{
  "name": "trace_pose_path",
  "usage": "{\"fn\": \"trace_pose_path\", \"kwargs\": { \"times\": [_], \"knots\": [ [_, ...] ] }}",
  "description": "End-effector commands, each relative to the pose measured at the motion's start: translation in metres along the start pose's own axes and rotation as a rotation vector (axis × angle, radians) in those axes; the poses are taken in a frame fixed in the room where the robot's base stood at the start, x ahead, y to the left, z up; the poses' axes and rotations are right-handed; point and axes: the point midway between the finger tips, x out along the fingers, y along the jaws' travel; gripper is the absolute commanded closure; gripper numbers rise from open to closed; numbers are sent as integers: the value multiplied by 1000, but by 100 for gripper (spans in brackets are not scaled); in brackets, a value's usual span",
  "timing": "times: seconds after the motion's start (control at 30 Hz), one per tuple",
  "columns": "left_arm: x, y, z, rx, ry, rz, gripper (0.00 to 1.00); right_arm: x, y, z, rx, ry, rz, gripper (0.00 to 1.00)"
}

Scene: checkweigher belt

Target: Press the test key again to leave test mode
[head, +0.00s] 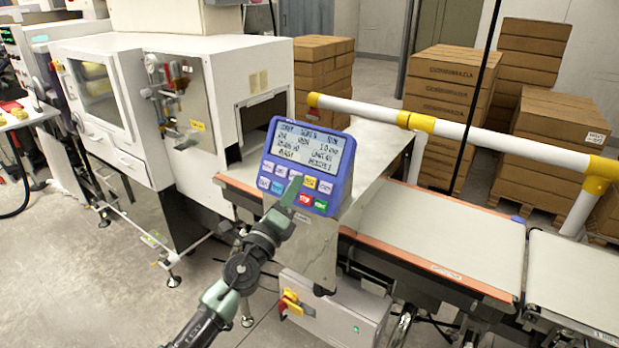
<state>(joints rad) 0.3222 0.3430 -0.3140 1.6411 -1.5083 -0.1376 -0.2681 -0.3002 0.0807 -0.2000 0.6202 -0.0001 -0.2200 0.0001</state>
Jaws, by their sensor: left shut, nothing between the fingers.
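The blue control panel (342,185) stands tilted above the belt, with a lit grey display (308,147) full of small dark text that I cannot read reliably. Below the display are rows of small keys: several pale ones, a yellow one (310,182), a red one (305,199) and a green one (320,204). I cannot tell which key is the test key. My left gripper (294,184) is shut and empty, its tips in front of the lower-left keys and hiding part of them. I cannot tell whether the tips touch a key. My right gripper is out of view.
The pale conveyor belt (440,235) with orange edges runs to the right. A white-and-yellow guard rail (460,130) passes behind it. A white machine (100,90) stands on the left. Stacked brown boxes (445,90) fill the back. A grey box with a red-yellow switch (290,302) sits below the panel.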

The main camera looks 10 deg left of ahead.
Motion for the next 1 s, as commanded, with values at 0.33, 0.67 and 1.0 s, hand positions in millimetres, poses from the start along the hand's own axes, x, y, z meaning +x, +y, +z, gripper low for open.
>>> {"fn": "trace_pose_path", "kwargs": {
  "times": [0.33,0.67,1.0],
  "knots": [
    [-17,-13,13,1,0,0,100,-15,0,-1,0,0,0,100],
    [-18,-14,14,1,0,0,100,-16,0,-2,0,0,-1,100],
    [-41,-31,31,0,1,1,100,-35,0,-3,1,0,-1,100]
  ]
}}
